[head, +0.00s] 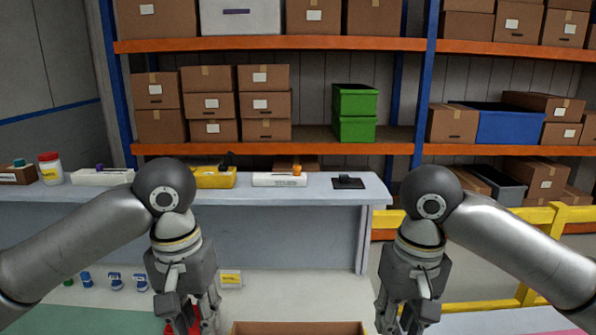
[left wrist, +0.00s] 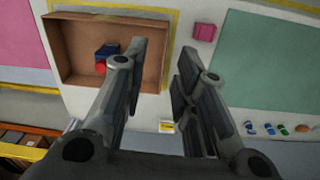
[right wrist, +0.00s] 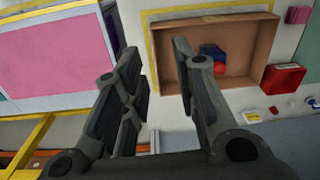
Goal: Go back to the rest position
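My left gripper (head: 187,322) hangs pointing down above the table in the head view. In the left wrist view its fingers (left wrist: 162,52) are apart with nothing between them. My right gripper (head: 403,318) hangs down at a similar height on the right. In the right wrist view its fingers (right wrist: 183,48) are also apart and empty. Below and between the grippers is an open brown box (head: 300,327), cut off by the head view's lower edge. A blue and red object (right wrist: 211,54) lies inside the box in the right wrist view.
A red container (right wrist: 283,79) and a magenta block (right wrist: 298,15) stand beside the box. A green mat (head: 90,320) and a pink mat (right wrist: 58,55) lie at either side. Several small parts (head: 115,281) line the table's left. A grey counter (head: 290,220) and shelves are behind.

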